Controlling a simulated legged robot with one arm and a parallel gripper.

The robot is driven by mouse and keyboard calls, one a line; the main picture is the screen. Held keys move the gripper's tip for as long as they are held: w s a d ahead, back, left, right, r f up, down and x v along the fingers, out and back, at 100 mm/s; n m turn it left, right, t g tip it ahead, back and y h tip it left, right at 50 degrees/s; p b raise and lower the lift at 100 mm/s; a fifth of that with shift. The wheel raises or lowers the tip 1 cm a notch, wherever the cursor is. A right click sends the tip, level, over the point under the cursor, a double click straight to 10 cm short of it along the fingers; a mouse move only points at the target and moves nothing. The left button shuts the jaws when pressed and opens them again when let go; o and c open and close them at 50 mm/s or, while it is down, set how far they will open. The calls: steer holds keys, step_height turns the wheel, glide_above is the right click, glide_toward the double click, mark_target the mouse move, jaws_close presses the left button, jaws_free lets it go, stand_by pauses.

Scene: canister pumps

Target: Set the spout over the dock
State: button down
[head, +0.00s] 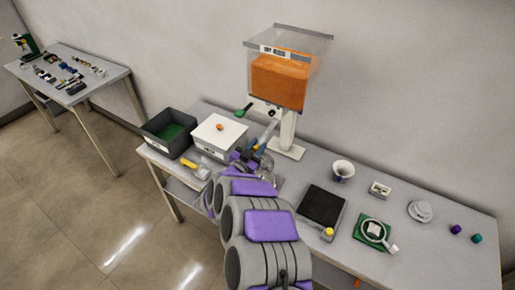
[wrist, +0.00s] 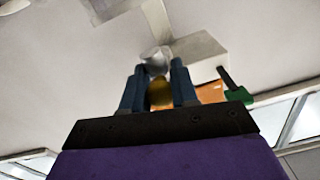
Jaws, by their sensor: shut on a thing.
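A clear canister (head: 290,68) with orange content stands on a white post on the bench. A pale spout-like tube (head: 268,130) slants down from under it toward my gripper (head: 250,155). In the wrist view, my gripper (wrist: 159,82) is shut on a small part with a yellow piece (wrist: 161,93) and a rounded grey end (wrist: 157,57). I take this to be the spout, but its outline is blurred. A green-ended lever (wrist: 238,95) shows right of the fingers; it is also left of the canister in the head view (head: 243,111). I cannot pick out the dock for certain.
A dark bin (head: 168,128) and a white box (head: 219,133) stand left of my gripper. A black-topped scale (head: 321,205), a white cup (head: 343,171), a green mat (head: 361,238) and small knobs lie to the right. My arm covers the bench's front middle.

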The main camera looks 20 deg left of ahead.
steer(key=shift+a+r, duration=0.1)
steer(key=shift+a, duration=0.15)
stand_by(0.3)
